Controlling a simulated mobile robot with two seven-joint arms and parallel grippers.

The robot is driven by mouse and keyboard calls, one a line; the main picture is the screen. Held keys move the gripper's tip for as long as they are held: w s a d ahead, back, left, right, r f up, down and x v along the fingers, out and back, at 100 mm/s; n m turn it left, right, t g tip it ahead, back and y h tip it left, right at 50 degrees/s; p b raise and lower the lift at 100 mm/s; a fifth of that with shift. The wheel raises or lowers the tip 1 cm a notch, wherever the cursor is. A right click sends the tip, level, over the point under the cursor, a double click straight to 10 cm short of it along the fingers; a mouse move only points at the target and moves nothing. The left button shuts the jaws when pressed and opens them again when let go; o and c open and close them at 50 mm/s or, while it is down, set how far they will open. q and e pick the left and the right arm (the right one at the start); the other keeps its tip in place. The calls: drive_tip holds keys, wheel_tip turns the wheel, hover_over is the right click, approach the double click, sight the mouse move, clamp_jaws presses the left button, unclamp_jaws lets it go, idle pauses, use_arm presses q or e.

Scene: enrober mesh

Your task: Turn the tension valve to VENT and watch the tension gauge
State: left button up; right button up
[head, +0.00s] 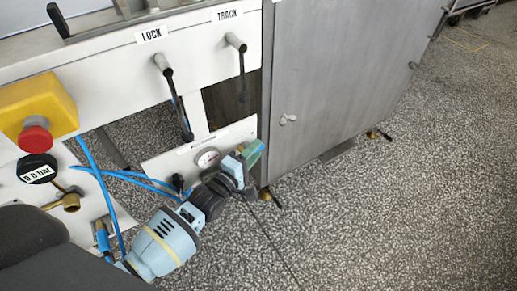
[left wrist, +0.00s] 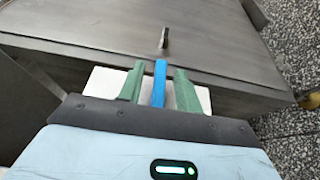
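A round dial gauge (head: 207,158) with a white face sits on a low white panel (head: 168,160); its reading is too small to tell. My left gripper (head: 254,152) is at this panel's right end, just right of the gauge. In the left wrist view its two green fingers (left wrist: 158,88) stand apart on either side of a blue bar (left wrist: 160,82), which looks like the valve handle. Narrow gaps show between bar and fingers. The gripper hides this handle and any VENT mark in the head view. My right gripper is not in view.
LOCK (head: 163,62) and TRACK (head: 236,42) levers hang above the panel. A red button on a yellow box (head: 40,98), a "0.0 bar" readout (head: 37,168) and blue hoses (head: 95,180) are at left. A grey cabinet (head: 335,85) stands right; speckled floor (head: 400,210) is open.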

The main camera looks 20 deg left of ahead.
use_arm(q)
drive_tip(key=shift+x, duration=0.85)
drive_tip(key=shift+w+d, duration=0.1)
drive_tip(key=shift+w, duration=0.15)
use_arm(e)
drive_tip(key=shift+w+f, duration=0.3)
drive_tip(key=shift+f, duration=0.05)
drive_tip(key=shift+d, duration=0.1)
use_arm(q)
clamp_jaws()
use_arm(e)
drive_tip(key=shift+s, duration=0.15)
